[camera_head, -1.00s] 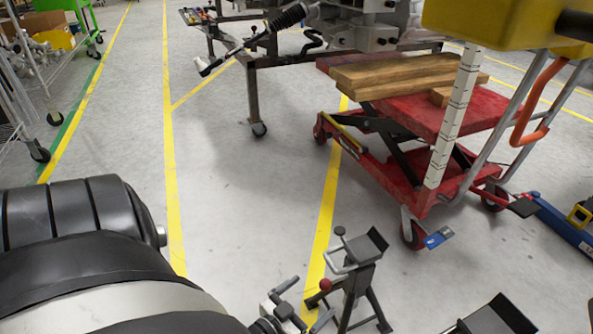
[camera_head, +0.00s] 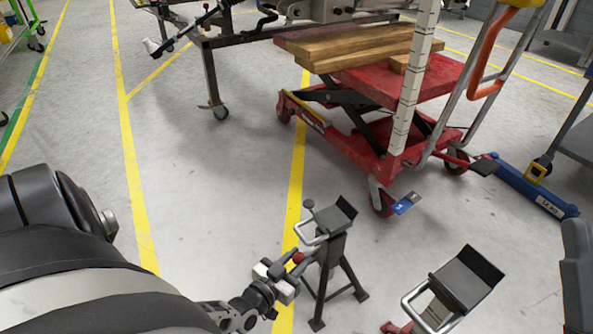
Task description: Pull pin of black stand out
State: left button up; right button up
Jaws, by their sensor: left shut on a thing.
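A black stand (camera_head: 331,256) with a plate on top, a pale loop handle and splayed legs stands upright on the floor at lower middle. A pin with a red ball knob (camera_head: 298,258) shows at its left side, joined to the stand by a short grey part. My left gripper (camera_head: 285,272) reaches in from the lower left and is shut on the pin at the red knob. The fingers are small here, and how far the pin sits in the stand cannot be told. My right gripper is not in view.
A second black stand (camera_head: 467,283) with a pale handle is at lower right. A red lift cart (camera_head: 375,120) carrying wooden planks (camera_head: 350,48) stands behind. A blue pallet-jack fork (camera_head: 540,198) is at right. Floor left of the stand is clear.

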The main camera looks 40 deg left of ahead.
pick_arm(q)
jog(key=shift+s+a+p, duration=0.15)
jog(key=shift+s, duration=0.35)
jog(key=shift+s+a+p, duration=0.15)
jog(key=shift+s, duration=0.35)
jog(key=o, duration=2)
jog(key=s, duration=0.2)
jog(key=s+a, duration=0.1)
jog(key=s, duration=0.2)
jog(key=s+a+p, duration=0.1)
jog(key=s, duration=0.1)
jog(key=shift+s+a, duration=0.1)
jog(key=shift+s, duration=0.2)
